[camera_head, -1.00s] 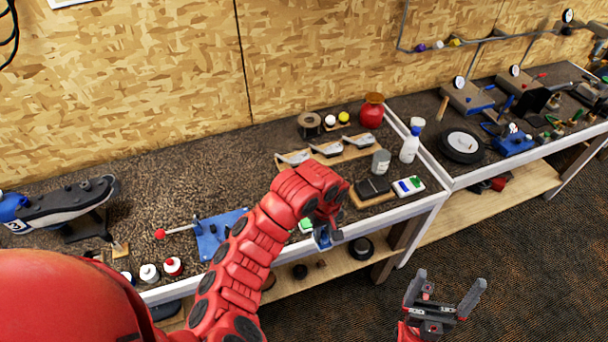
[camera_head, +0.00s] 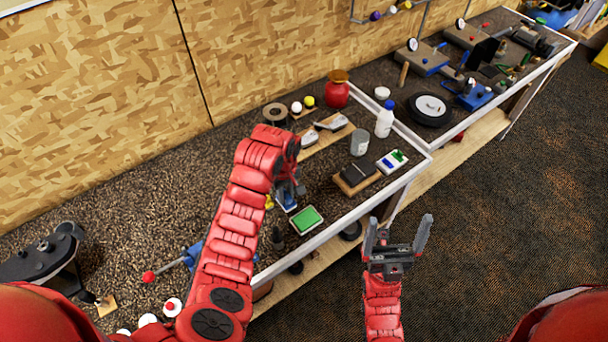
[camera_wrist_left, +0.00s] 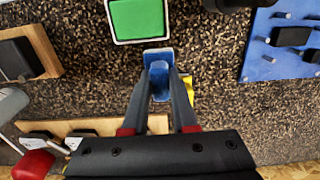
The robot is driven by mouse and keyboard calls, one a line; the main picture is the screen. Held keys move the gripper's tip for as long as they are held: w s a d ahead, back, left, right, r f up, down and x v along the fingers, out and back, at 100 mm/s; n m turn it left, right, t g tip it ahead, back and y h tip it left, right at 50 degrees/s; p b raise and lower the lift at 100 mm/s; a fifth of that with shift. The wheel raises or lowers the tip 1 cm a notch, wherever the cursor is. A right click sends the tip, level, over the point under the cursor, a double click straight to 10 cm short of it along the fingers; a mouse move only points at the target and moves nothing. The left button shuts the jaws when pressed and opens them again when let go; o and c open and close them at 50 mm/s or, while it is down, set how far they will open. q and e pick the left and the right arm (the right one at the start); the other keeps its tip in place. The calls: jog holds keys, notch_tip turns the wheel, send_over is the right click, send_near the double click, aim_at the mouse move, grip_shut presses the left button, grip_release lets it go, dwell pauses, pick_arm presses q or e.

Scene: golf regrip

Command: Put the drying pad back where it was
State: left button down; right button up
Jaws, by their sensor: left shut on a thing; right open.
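My left gripper (camera_head: 286,184) is shut on a small blue piece (camera_head: 288,200), which looks like the drying pad. In the left wrist view the blue piece (camera_wrist_left: 158,57) is between the fingertips, over the dark speckled bench top; whether it touches the bench I cannot tell. A green pad in a white-rimmed tray (camera_head: 306,219) lies just in front of it, near the bench's front edge; it also shows in the left wrist view (camera_wrist_left: 137,20). My right gripper (camera_head: 399,228) is open and empty, out in front of the bench.
A dark block on a wooden base (camera_head: 357,176), a grey can (camera_head: 359,142) and a white bottle (camera_head: 384,119) stand to the right. Club heads on a wooden rack (camera_head: 325,132) are behind. A yellow thing (camera_wrist_left: 188,91) is partly hidden beside the left fingers. A blue pegged plate (camera_wrist_left: 285,45) is nearby.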

pick_arm(q)
jog(key=shift+w+d, duration=0.15)
jog(key=shift+w, duration=0.3)
jog(key=w+d, duration=0.1)
jog(key=w, duration=0.2)
jog(key=w+d+b, duration=0.1)
jog(key=shift+w+d+f, duration=0.15)
jog(key=shift+d, duration=0.2)
jog(key=w+b, duration=0.1)
jog(key=b, duration=0.2)
jog(key=w+d+f+b, duration=0.1)
jog(key=w+b, duration=0.1)
jog(key=b, duration=0.1)
jog(key=shift+d+f, duration=0.1)
jog(key=shift+d, duration=0.1)
jog(key=shift+w+d+b, duration=0.25)
jog(key=shift+d+b, duration=0.05)
jog(key=shift+b, duration=0.05)
jog(key=w+b, duration=0.1)
jog(key=b, duration=0.3)
jog(key=shift+w+f, duration=0.15)
jog(key=shift+d+f+b, duration=0.1)
jog(key=shift+f+b, duration=0.55)
jog(key=shift+f, duration=0.3)
jog(key=shift+f+b, duration=0.3)
jog(key=shift+f, duration=0.15)
jog(key=shift+r, duration=0.1)
